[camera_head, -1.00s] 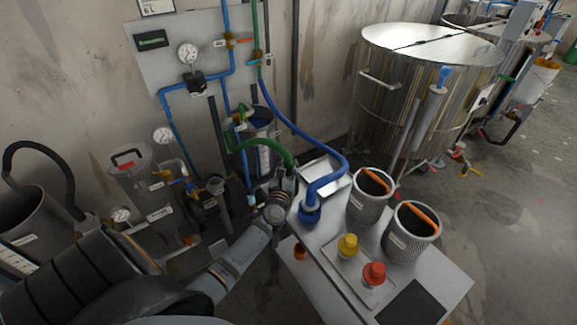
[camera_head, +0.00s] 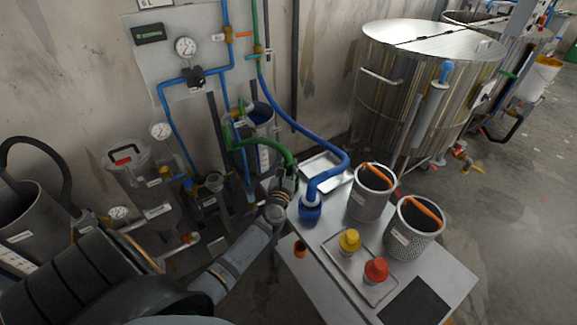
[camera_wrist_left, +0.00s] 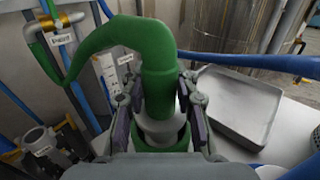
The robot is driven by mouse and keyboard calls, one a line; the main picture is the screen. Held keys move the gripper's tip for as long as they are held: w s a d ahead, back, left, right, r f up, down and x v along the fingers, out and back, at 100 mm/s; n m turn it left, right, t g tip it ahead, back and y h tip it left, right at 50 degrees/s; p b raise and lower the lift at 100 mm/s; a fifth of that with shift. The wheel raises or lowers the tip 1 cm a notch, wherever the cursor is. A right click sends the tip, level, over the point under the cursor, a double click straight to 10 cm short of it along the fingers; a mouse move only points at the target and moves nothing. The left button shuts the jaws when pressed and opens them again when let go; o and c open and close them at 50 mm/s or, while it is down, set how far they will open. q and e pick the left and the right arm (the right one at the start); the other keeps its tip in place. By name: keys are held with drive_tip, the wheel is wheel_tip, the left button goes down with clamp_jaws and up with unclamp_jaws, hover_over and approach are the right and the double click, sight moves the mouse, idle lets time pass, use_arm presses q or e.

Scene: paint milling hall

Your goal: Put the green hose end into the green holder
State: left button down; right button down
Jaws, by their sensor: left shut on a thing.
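The green hose (camera_head: 270,146) arches from the wall pipes to the near table's left corner. My left gripper (camera_head: 284,182) is shut on the green hose end, which also shows in the left wrist view (camera_wrist_left: 159,88), pointing down between the two fingers (camera_wrist_left: 158,112). A grey collar is at its lower end. Directly below, the green holder (camera_wrist_left: 162,146) shows as a green ring around or just under the collar; I cannot tell how deep the end sits. In the head view the gripper hides the holder. My right gripper is not in view.
The blue hose (camera_head: 331,175) stands in a blue holder (camera_head: 310,210) just right of my gripper. A metal tray (camera_head: 325,170) lies behind. Two mesh baskets (camera_head: 370,200) and a tray with yellow and red caps (camera_head: 365,284) occupy the table (camera_head: 318,282).

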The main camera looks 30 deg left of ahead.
use_arm(q)
drive_tip(key=c, duration=0.9)
unclamp_jaws()
drive_tip(key=shift+r, duration=0.1)
drive_tip(key=shift+c, duration=0.2)
drive_tip(key=v, duration=1.2)
drive_tip(key=shift+d, duration=0.1)
